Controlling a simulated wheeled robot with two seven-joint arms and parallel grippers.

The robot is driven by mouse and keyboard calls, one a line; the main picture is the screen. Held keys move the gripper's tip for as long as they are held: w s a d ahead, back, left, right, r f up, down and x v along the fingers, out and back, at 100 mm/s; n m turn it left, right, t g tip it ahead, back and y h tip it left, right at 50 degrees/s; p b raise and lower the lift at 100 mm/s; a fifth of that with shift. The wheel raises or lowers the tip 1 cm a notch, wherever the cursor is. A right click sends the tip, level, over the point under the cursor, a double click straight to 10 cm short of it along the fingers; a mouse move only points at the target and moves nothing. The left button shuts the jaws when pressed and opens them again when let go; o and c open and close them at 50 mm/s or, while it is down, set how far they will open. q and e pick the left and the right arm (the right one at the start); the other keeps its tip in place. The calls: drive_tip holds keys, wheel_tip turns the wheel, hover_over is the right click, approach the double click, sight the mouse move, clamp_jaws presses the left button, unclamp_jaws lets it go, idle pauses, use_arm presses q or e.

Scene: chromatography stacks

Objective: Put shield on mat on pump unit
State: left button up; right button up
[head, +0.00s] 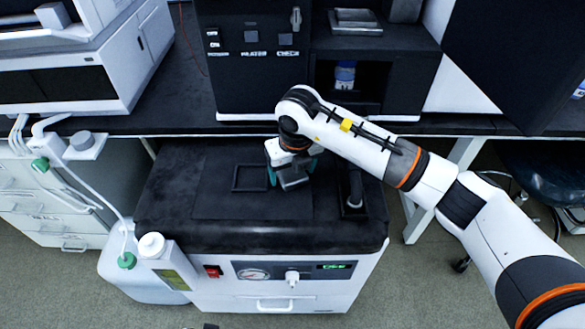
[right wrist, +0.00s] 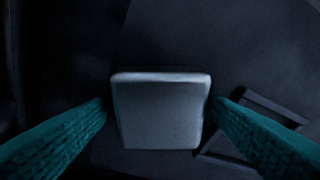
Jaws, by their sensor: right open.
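The shield, a grey block with rounded corners (head: 294,183), is at the right part of the dark mat (head: 215,205) on top of the pump unit (head: 325,285). My right gripper (head: 291,172) is open above it, with a teal finger on each side. In the right wrist view the shield (right wrist: 160,115) lies between the two fingers (right wrist: 160,104), with narrow gaps at both sides. I cannot tell whether it rests flat on the mat. My left gripper is not in view.
A thin dark square frame (head: 235,179) lies on the mat left of the gripper. A dark holder (head: 354,208) stands at the right of the pump unit top. A white canister (head: 152,246) is at the front left. The bench edge (head: 185,127) runs behind.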

sight(296, 178)
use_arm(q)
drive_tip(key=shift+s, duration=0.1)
use_arm(e)
drive_tip(key=shift+r, duration=0.15)
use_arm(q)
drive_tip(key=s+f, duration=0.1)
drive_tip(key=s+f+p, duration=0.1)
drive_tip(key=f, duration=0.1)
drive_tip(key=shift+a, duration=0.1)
use_arm(e)
wheel_tip(296, 178, up, 12)
drive_tip(key=s, duration=0.1)
drive_tip(key=shift+s+d, duration=0.35)
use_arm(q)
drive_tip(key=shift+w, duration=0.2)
